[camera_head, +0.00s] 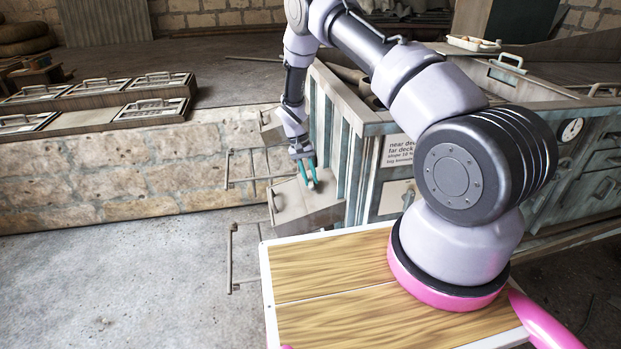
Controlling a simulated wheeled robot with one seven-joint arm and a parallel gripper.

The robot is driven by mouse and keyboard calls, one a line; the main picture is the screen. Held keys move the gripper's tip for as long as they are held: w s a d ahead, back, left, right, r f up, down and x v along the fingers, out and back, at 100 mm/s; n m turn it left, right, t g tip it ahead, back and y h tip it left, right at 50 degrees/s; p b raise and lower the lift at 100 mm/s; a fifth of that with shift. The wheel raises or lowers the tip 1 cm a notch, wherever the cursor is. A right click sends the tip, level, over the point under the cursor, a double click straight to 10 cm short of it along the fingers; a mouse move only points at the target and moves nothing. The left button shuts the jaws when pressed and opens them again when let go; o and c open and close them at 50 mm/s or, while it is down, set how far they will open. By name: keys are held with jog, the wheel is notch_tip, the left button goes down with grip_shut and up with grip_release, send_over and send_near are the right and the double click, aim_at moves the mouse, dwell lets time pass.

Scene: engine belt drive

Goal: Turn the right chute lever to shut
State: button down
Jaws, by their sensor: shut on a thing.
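A grey box-like chute (325,208) sticks out from the left end of the machine, nearest me. A second, similar chute (270,124) sits farther back, partly behind my arm. My gripper (308,178) has teal fingers and points down at the top of the nearer, right-hand chute. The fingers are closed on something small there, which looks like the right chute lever. The fingers and wrist hide most of this lever, so its angle cannot be told.
Thin metal rail handles (229,170) stand out left of the chutes, with another (232,258) lower down. A wooden-topped surface (330,268) lies below my arm. A placard (399,150) and a dial (571,130) are on the machine. The concrete floor at left is clear.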

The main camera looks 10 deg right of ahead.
jog(key=shift+w+n, duration=0.1)
jog(key=shift+n, duration=1)
jog(key=shift+h, duration=0.3)
jog(key=c, duration=0.7)
grip_release()
jog(key=shift+a, duration=0.1)
jog(key=v, duration=1)
jog(key=shift+w+a+r, duration=0.1)
jog(key=shift+r, duration=0.3)
jog(key=shift+r, duration=0.1)
